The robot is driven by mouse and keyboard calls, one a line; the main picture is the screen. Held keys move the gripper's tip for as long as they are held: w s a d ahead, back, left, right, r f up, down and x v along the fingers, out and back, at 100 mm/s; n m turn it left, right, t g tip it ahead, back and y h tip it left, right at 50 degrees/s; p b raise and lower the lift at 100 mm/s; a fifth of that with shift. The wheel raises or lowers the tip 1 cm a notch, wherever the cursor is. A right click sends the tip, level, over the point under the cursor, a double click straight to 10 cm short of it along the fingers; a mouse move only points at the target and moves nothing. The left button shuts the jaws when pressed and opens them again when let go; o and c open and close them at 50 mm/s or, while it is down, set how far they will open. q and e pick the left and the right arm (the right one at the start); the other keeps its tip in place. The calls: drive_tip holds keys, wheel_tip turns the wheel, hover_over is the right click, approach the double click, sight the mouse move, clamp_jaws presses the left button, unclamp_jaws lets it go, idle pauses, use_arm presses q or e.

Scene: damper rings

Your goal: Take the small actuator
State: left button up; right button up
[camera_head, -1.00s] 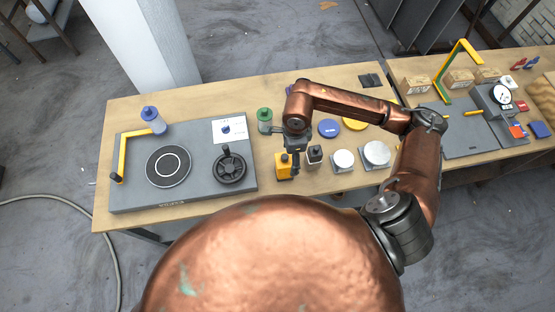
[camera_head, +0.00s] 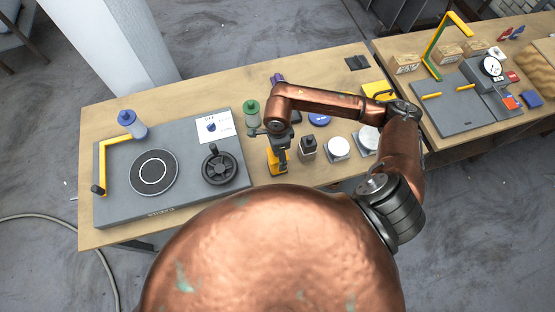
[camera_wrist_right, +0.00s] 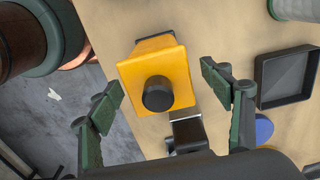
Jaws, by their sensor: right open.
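A yellow block with a black round stub on top, which looks like the small actuator (camera_head: 276,161), stands near the front edge of the workbench. In the right wrist view this actuator (camera_wrist_right: 182,66) lies ahead of and between the fingers. My right gripper (camera_head: 280,148) is above it and partly hides it in the head view. In the wrist view the right gripper (camera_wrist_right: 163,93) is open, with a gap on both sides of the yellow body, and I see no contact. My left gripper is not in view.
A dark block (camera_head: 307,149) stands close to the right of the actuator, with a white-topped round piece (camera_head: 338,148) beyond. A grey board with a handwheel (camera_head: 220,168) lies left. A green-topped bottle (camera_head: 252,112) stands behind. A black square tray (camera_wrist_right: 286,78) is at right.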

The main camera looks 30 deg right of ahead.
drive_tip(key=shift+f, duration=1.6)
clamp_jaws()
drive_tip(key=shift+a+r, duration=0.1)
